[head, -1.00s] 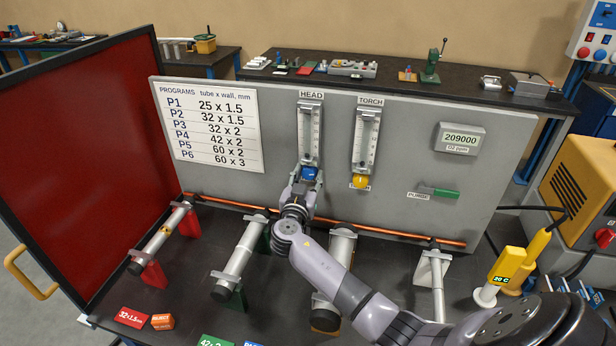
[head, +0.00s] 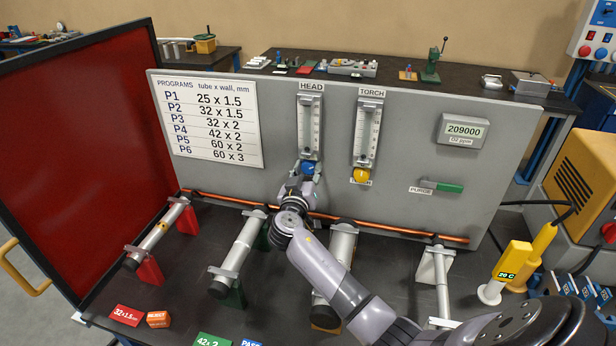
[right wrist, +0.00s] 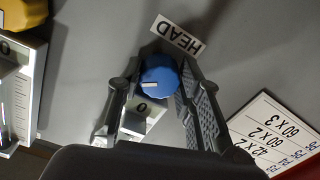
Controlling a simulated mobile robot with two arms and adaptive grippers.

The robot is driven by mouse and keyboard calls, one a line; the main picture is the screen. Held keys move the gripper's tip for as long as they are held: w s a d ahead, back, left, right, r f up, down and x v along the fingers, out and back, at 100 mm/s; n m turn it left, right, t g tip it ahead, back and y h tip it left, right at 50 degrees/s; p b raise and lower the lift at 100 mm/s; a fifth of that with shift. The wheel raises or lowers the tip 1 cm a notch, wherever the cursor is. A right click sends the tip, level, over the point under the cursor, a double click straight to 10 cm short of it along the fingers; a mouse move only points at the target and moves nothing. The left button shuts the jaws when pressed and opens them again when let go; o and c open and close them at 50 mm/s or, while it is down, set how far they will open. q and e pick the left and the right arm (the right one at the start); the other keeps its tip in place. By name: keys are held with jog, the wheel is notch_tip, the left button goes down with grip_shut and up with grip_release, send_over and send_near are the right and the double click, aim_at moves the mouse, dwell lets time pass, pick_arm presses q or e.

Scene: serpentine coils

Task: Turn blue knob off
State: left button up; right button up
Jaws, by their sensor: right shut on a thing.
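The blue knob (head: 308,168) sits at the bottom of the HEAD flowmeter (head: 310,128) on the grey panel. My right gripper (head: 308,174) reaches up to the knob from below. In the right wrist view its fingers (right wrist: 160,84) lie on both sides of the knob, shut on it. My left gripper is not in view.
The yellow knob (head: 360,175) of the TORCH flowmeter (head: 367,128) is close on the right. A green PURGE lever (head: 441,186) is farther right. A copper pipe (head: 405,232) runs along the panel's foot, with tubes on stands (head: 240,250) in front.

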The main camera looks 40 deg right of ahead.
jog(key=shift+n, duration=0.9)
jog(key=o, duration=1.2)
jog(key=shift+c, duration=0.2)
jog(key=v, duration=1.2)
jog(key=shift+a, duration=0.1)
